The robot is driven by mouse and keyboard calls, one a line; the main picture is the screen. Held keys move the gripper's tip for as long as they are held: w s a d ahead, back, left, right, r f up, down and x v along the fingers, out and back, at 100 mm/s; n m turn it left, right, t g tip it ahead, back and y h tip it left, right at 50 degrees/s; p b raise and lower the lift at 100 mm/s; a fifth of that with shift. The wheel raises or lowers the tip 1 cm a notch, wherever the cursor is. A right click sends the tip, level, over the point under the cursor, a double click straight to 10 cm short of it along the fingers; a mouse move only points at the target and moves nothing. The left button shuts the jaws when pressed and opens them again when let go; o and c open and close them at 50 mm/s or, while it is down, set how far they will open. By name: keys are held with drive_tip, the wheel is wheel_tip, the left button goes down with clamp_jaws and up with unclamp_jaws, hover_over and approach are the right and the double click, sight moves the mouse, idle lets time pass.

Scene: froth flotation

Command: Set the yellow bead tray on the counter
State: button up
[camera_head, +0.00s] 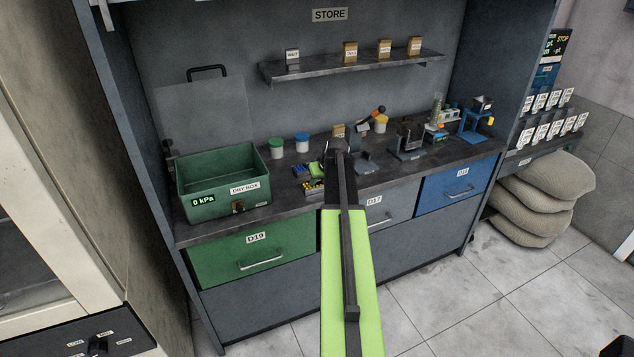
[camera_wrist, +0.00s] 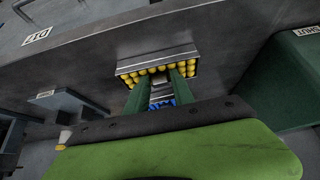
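The yellow bead tray (camera_head: 314,188) is a small tray with yellow beads, near the counter's front edge, right of the dry box. In the wrist view the tray (camera_wrist: 157,52) shows a grey side with rows of yellow beads along it. The two green fingers of my gripper (camera_wrist: 164,74) reach to the middle of the tray, with a gap between them. Something grey shows in that gap, but whether they grip it is unclear. I cannot tell whether the tray rests on the counter (camera_head: 225,225) or hangs just above it. My arm hides most of the gripper in the head view.
A green dry box (camera_head: 222,205) stands left on the counter. Blue (camera_head: 299,171) and green (camera_head: 315,169) bead trays lie behind the yellow one. Two lidded jars (camera_head: 289,146) stand farther back. A grey stand (camera_head: 408,140) and a blue device (camera_head: 476,122) occupy the right.

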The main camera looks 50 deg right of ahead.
drive_tip(key=shift+o, duration=1.1)
drive_tip(key=shift+r, duration=0.1)
drive_tip(key=shift+r+p, duration=0.3)
drive_tip(key=shift+p, duration=0.1)
drive_tip(key=p+v, duration=0.9)
drive_tip(key=v, duration=0.2)
drive_tip(key=shift+s+r+p, duration=0.2)
drive_tip(key=shift+s+p, duration=0.05)
drive_tip(key=shift+p, duration=0.1)
drive_tip(key=shift+a, duration=0.1)
